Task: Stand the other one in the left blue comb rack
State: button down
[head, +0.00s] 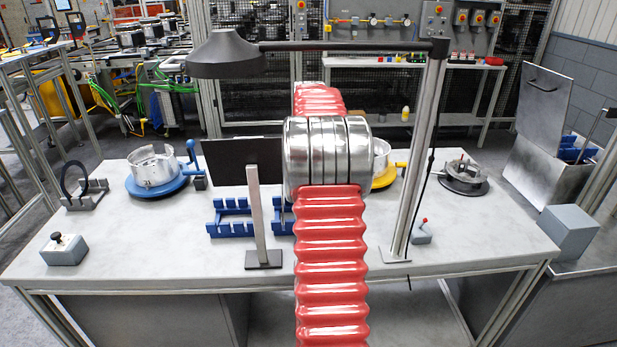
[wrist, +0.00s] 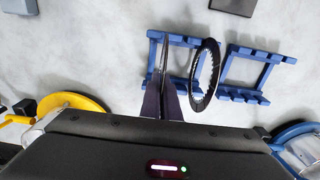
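In the wrist view my gripper (wrist: 165,92) points down with its dark fingers close together. They close on a thin grey plate (wrist: 163,52) seen edge-on, over one blue comb rack (wrist: 178,39). I cannot tell whether the plate still sits in a slot. A dark toothed ring (wrist: 204,76) stands tilted beside it, at the edge of that rack. The other blue comb rack (wrist: 262,51) looks empty; it is the left one in the head view (head: 229,230). In the head view my arm hides the gripper and part of the right rack (head: 282,228).
A blue turntable (head: 157,186) with a metal drum is at left, beside a black ring (head: 74,178) in a grey holder. A yellow fixture (head: 384,178) is at right.

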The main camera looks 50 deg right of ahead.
jog(key=shift+f, duration=1.9)
jog(key=c, duration=1.9)
grip_release()
jog(key=shift+c, duration=0.2)
jog(key=shift+r, duration=4)
jog(key=shift+a, duration=0.2)
